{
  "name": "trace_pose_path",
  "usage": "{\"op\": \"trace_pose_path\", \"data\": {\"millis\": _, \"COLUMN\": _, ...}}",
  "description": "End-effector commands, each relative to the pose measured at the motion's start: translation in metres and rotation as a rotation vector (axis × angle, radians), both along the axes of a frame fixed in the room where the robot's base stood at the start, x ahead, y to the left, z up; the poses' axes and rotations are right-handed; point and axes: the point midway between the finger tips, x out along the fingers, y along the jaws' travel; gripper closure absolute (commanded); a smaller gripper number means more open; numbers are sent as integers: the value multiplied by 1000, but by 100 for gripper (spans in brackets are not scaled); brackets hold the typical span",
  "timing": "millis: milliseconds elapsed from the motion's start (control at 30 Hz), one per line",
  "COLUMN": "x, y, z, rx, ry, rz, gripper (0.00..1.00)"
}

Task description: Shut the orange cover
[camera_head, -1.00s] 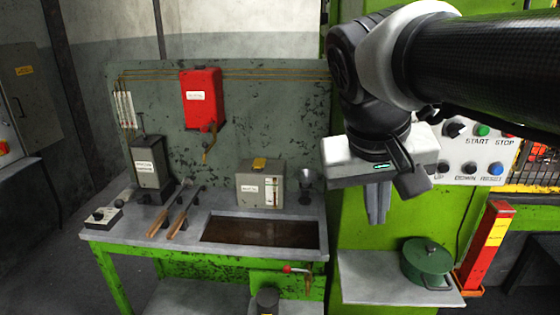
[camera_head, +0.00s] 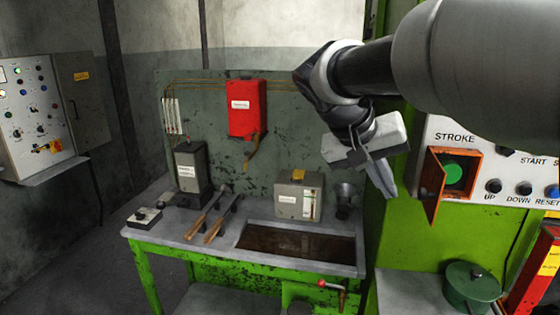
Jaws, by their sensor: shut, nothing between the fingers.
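The orange cover (camera_head: 433,186) is a small hinged flap on the white press control panel, at the right. It stands open, swung out to the left of its orange box, and a green button (camera_head: 453,172) shows inside under the word STROKE. My gripper (camera_head: 388,188) is shut and empty, pointing down. In the picture it is just left of the cover, with a gap between them; I cannot tell the depth between them.
UP, DOWN and RESET buttons (camera_head: 523,188) sit right of the cover. A green pot (camera_head: 471,287) stands on a shelf below. A workbench (camera_head: 190,226) with a red box (camera_head: 247,108) is at the left. A control cabinet (camera_head: 30,115) stands at the far left.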

Motion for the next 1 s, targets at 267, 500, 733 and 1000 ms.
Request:
{"op": "trace_pose_path", "data": {"millis": 267, "x": -10, "y": -33, "z": 3, "rx": 0, "ry": -1, "rz": -2, "gripper": 100}}
{"op": "trace_pose_path", "data": {"millis": 500, "x": -11, "y": -37, "z": 3, "rx": 0, "ry": -2, "rz": 0, "gripper": 100}}
{"op": "trace_pose_path", "data": {"millis": 733, "x": -11, "y": -37, "z": 3, "rx": 1, "ry": -2, "rz": 2, "gripper": 100}}
{"op": "trace_pose_path", "data": {"millis": 1000, "x": -18, "y": -43, "z": 2, "rx": 1, "ry": -4, "rz": 66, "gripper": 100}}
